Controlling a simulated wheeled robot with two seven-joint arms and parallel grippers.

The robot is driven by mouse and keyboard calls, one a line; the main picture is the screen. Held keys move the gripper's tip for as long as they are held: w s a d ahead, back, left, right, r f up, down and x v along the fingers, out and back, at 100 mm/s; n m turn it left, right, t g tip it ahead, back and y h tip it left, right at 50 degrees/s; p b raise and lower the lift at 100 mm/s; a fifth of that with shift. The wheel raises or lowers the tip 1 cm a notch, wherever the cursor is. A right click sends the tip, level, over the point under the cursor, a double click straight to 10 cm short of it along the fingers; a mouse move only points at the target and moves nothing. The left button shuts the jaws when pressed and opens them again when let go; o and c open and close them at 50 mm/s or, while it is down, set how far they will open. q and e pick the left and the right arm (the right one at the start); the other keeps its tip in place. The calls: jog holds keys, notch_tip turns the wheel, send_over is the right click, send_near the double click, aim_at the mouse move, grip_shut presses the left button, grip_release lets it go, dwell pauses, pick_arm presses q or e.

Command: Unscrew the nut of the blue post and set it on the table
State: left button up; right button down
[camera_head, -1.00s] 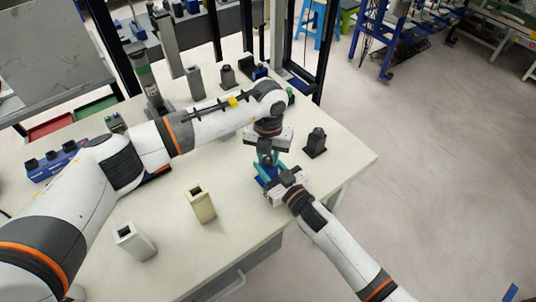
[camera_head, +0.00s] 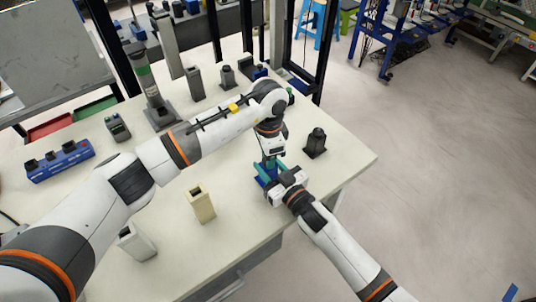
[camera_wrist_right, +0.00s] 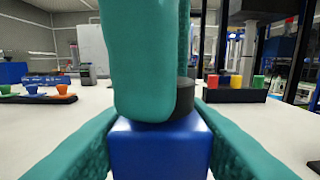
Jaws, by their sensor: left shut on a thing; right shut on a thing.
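The blue post (camera_wrist_right: 160,150) stands on the table, its flat blue top showing in the right wrist view. A dark round nut (camera_wrist_right: 186,95) sits at the top of the post, mostly hidden behind a teal finger. My left gripper (camera_head: 268,160) comes down from above and is shut on the nut; its teal fingers fill the middle of the right wrist view (camera_wrist_right: 160,70). My right gripper (camera_head: 271,178) reaches in from the front right and is shut on the blue post, one teal finger on each side of it.
A black post (camera_head: 315,143) stands right of the grippers, near the table's right edge. A beige post (camera_head: 201,204) and a white one (camera_head: 137,242) stand at the front left. A blue block with black knobs (camera_head: 60,161) lies far left. Table between the beige post and grippers is clear.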

pick_arm(q)
jog(key=shift+d+n, duration=0.2)
jog(key=shift+n, duration=1)
jog(key=shift+a+n, duration=0.2)
jog(key=shift+n, duration=0.2)
pick_arm(e)
jog(key=shift+s, duration=0.1)
pick_arm(q)
jog(key=o, duration=1.1)
